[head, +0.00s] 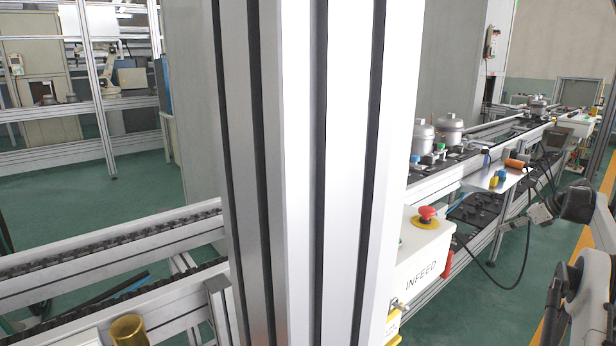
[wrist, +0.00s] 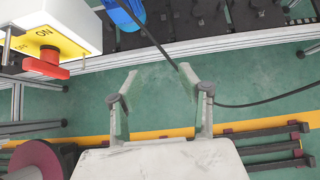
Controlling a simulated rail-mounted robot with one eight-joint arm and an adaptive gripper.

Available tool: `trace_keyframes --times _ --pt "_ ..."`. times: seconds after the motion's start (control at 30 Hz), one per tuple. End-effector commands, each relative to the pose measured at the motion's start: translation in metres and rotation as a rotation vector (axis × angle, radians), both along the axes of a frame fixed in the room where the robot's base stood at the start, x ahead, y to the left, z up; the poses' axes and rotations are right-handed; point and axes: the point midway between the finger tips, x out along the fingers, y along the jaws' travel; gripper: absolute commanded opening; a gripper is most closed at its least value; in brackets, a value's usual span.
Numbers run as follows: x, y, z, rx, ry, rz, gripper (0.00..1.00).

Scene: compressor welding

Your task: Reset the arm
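In the wrist view my gripper (wrist: 158,88) is open, its two fingers wide apart with nothing between them. It is over the green floor, beside a conveyor edge. In the head view dark parts of my arm (head: 577,205) show at the right edge, to the right of the conveyor.
A white INFEED box (head: 424,262) with a red stop button (head: 427,212) stands at the conveyor. Silver compressors (head: 449,130) sit on the line. The wrist view shows a red switch (wrist: 46,66), a black cable (wrist: 262,103) and a blue part (wrist: 124,14).

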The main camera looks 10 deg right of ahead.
Motion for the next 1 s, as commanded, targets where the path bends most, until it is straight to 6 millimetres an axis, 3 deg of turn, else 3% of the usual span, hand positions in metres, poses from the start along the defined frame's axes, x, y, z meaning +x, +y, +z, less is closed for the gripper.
trace_keyframes --times 0.37,0.47,0.73,1.0 --pt "0.017 0.058 0.061 -0.142 -0.027 0.138 0.38" --pt "0.02 0.082 0.082 -0.194 -0.037 0.192 0.38" --pt "0.016 0.164 0.148 -0.375 -0.079 0.382 0.38" --pt "-0.009 0.249 0.203 -0.558 -0.125 0.584 0.38"
